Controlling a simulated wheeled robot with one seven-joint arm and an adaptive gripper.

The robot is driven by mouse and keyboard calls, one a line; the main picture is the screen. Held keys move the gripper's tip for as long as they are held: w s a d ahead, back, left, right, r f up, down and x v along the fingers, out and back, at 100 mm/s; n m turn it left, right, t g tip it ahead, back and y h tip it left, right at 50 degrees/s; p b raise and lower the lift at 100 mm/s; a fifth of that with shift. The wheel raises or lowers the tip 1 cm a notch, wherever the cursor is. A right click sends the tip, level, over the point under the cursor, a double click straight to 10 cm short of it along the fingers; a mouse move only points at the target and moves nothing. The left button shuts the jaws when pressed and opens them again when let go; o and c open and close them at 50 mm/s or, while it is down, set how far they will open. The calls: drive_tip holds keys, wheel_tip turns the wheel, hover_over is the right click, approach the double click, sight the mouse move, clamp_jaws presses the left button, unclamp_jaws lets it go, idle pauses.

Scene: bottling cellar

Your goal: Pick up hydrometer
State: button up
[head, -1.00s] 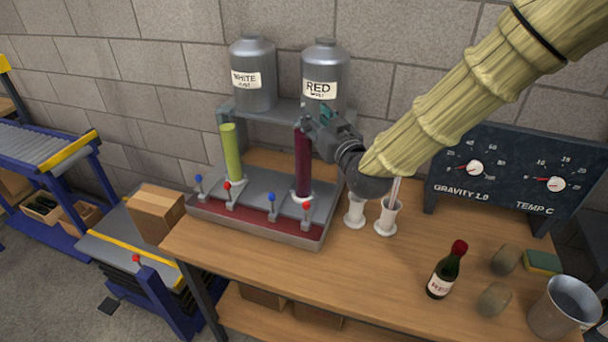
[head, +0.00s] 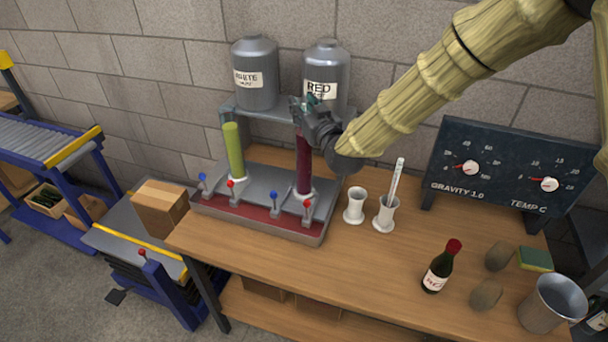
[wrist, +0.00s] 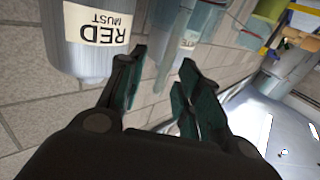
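A slim white stick with markings (head: 397,180) stands, slightly tilted, in the right one of two white holders (head: 386,218). It looks like the hydrometer, but I cannot be sure it is not a thermometer. The left white holder (head: 355,212) shows nothing sticking out. My gripper (head: 298,104) is up and to the left of the stick, by the top of the dark red cylinder (head: 303,170) and in front of the RED tank (head: 328,68). In the wrist view its teal-padded fingers (wrist: 160,82) are apart with nothing between them. The stick is not visible there.
A green cylinder (head: 233,150) stands on the grey rack (head: 325,232) with red and blue taps. A bottle (head: 436,272), a metal bucket (head: 528,318) and a dial panel (head: 462,205) are to the right. The bench's middle front is clear.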

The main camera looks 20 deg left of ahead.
drive_tip(key=shift+c, duration=0.3)
clamp_jaws()
wheel_tip(320, 180, up, 28)
drive_tip(key=b, duration=0.7)
idle(1.9)
